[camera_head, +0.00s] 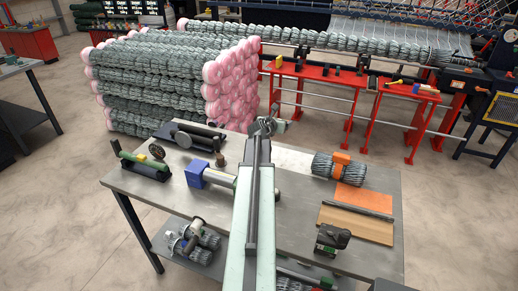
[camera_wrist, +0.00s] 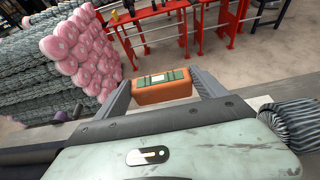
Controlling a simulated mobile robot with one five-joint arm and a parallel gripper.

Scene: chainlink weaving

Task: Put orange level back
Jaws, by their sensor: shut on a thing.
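The orange level (camera_wrist: 163,91), with a green and pale marked face, sits between the two fingers of my gripper (camera_wrist: 162,82) in the wrist view. My gripper is shut on it. In the head view my gripper (camera_head: 263,126) is over the far edge of the grey workbench (camera_head: 290,212), with my arm running over the bench's middle. I cannot make out the level in the head view, where my arm and gripper hide it. An orange mat (camera_head: 363,200) lies bare on the bench's right side.
A wire bundle with an orange band (camera_head: 341,160) lies behind the mat. A brown board (camera_head: 356,225) and a dark tool (camera_head: 331,238) are in front. A blue-ended tool (camera_head: 208,175) and green-black tool (camera_head: 145,163) are left. Pink-ended wire rolls (camera_head: 228,80) stand beyond.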

